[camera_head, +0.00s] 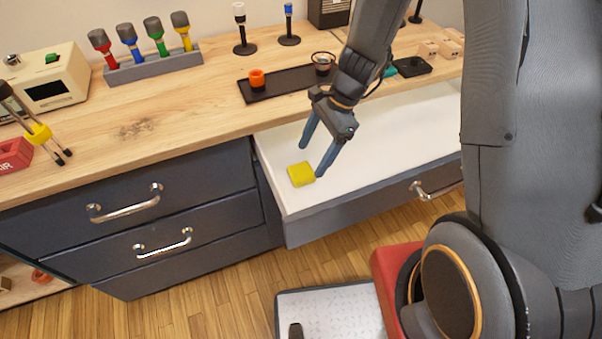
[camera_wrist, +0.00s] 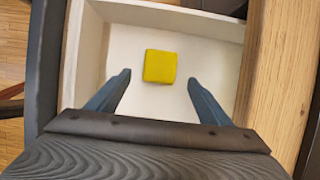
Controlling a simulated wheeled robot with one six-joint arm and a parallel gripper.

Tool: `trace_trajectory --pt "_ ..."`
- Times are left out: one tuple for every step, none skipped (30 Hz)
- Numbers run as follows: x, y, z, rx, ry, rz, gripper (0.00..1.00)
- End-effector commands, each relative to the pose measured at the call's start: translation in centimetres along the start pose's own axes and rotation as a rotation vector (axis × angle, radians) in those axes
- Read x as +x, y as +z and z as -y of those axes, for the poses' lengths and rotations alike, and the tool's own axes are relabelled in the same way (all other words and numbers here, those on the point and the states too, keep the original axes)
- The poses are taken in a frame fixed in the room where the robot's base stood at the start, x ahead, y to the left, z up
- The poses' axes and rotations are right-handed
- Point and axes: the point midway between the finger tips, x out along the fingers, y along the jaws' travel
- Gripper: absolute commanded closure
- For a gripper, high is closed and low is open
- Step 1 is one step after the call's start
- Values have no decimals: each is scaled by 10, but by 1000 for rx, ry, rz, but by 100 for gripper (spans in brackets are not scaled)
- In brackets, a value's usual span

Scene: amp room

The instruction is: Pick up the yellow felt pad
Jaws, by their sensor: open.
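The yellow felt pad (camera_head: 301,174) lies flat on the white floor of an open drawer (camera_head: 390,133), near its left end. It also shows in the wrist view (camera_wrist: 160,66), a little beyond the fingertips and between their lines. My gripper (camera_head: 311,160) is open and empty, pointing down into the drawer. Its two blue-grey fingers also show in the wrist view (camera_wrist: 159,75), one to each side of the pad and apart from it. The gap between fingers is wider than the pad.
The drawer's front wall (camera_head: 345,206) and the wooden countertop edge (camera_head: 220,133) border the space around my gripper. The rest of the drawer floor in view looks clear.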

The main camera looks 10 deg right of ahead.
Motion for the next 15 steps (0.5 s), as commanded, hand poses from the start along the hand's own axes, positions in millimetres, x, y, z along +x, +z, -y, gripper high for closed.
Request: trace_trajectory --pt "5 0 -1 -1 3 0 27" --pt "7 1 -1 -2 3 0 27" --pt "10 1 -1 -1 2 0 27" --pt "12 2 -1 -1 3 0 27" --pt "15 2 -2 -2 4 0 27" --pt "20 3 -2 -2 4 -1 27" --pt "24 4 -2 -2 5 -1 27" --pt "28 5 -2 -3 6 0 27" --pt "33 6 -2 -3 5 0 27" --pt "37 6 -2 -2 5 -1 27" --pt "41 6 -2 -3 5 -1 27" --pt "46 6 -2 -2 3 0 27" --pt "49 6 -2 -3 3 0 27" --pt "51 6 -2 -4 3 -1 27" --pt "54 6 -1 -3 2 -1 27"
